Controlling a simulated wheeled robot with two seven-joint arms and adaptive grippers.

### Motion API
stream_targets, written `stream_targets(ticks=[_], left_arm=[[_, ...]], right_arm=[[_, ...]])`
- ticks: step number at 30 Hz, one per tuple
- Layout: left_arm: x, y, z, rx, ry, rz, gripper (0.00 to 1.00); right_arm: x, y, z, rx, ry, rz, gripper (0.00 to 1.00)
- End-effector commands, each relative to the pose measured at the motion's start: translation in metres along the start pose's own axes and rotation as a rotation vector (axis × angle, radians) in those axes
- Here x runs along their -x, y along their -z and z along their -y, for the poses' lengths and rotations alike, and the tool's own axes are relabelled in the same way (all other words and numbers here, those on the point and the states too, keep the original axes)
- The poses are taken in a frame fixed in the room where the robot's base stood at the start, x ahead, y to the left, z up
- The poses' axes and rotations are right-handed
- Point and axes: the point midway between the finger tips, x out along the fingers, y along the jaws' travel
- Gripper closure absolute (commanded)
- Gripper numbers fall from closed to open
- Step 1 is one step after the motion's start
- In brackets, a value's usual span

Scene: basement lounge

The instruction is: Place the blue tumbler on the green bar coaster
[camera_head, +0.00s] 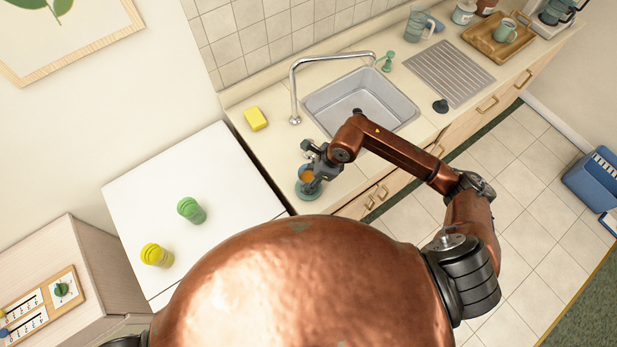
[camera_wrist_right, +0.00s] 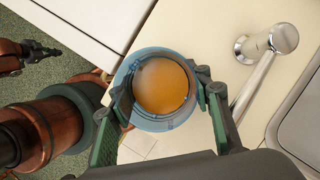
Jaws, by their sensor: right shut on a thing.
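The blue tumbler (camera_wrist_right: 125,79), with orange liquid inside, stands between the fingers of my right gripper (camera_wrist_right: 160,108), which is shut on it. In the head view the right gripper (camera_head: 316,168) holds it over the left end of the counter. The gripper partly covers both, and I cannot tell whether tumbler and coaster touch. In the wrist view the coaster is hidden. A dark part at the left edge looks like my left gripper (camera_wrist_right: 35,50); its fingers are unclear.
A sink (camera_head: 362,100) with a tall faucet (camera_head: 293,85) lies behind the gripper. A yellow sponge (camera_head: 255,119) lies left of it. A white surface (camera_head: 150,205) at left bears a green container (camera_head: 191,210) and a yellow one (camera_head: 156,255). The drainboard (camera_head: 450,72) is mostly clear.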

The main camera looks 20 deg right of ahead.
Motion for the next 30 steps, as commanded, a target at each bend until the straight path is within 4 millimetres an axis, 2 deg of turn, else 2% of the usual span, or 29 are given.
stream_targets(ticks=[4,5,12,23,26,30], left_arm=[[-0.003,0.0,0.0,0.0,0.0,0.0,1.0],[-0.003,0.0,0.0,0.0,0.0,0.0,1.0],[-0.002,0.0,0.0,0.0,0.0,0.0,1.0],[0.001,0.0,0.0,-0.001,0.0,0.0,1.0],[-0.004,-0.001,0.0,-0.001,0.0,0.001,1.0],[-0.011,-0.002,0.001,-0.001,0.001,0.002,1.0]], right_arm=[[-0.002,0.001,0.0,0.001,0.001,0.001,0.92],[-0.002,0.001,0.0,0.0,0.0,-0.001,0.54],[-0.001,0.001,0.0,0.0,0.0,0.0,0.37],[0.003,-0.001,0.0,0.0,0.001,0.0,0.37],[0.014,0.001,0.002,0.003,0.004,-0.001,0.37],[0.042,0.001,0.002,0.003,0.005,-0.001,0.37]])
